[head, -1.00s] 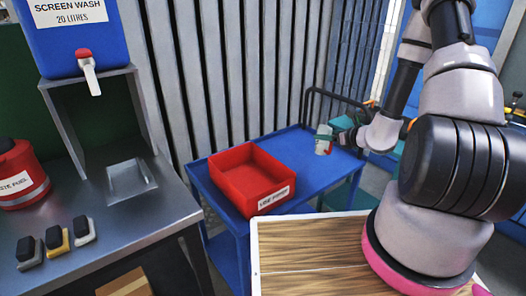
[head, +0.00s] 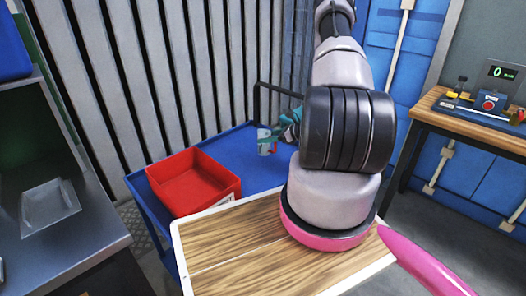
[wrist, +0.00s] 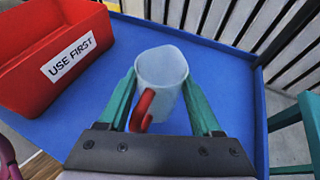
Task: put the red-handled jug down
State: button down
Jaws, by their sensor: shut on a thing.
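The red-handled jug (head: 264,141) is a pale, cloudy cup with a red handle. It is over the blue trolley top (head: 240,153), to the right of the red bin. In the wrist view the jug (wrist: 160,72) looks upright between the two green fingers, its red handle towards the palm. My gripper (wrist: 160,90) is shut on the jug; in the head view my gripper (head: 287,130) is partly hidden behind my arm. The jug's base is hidden, so I cannot tell whether it touches the trolley top.
The red bin (head: 225,185) stands on the trolley; its label reads USE FIRST in the wrist view (wrist: 100,45). Blue surface is clear around the jug. A ribbed wall (head: 150,80) is behind. A wooden bench (head: 470,130) with a digital display (head: 500,73) stands at the right.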

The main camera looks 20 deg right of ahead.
aim_at(267, 149)
jog(key=shift+f, duration=2.75)
jog(key=shift+f, duration=0.1)
jog(key=shift+c, duration=0.3)
grip_release()
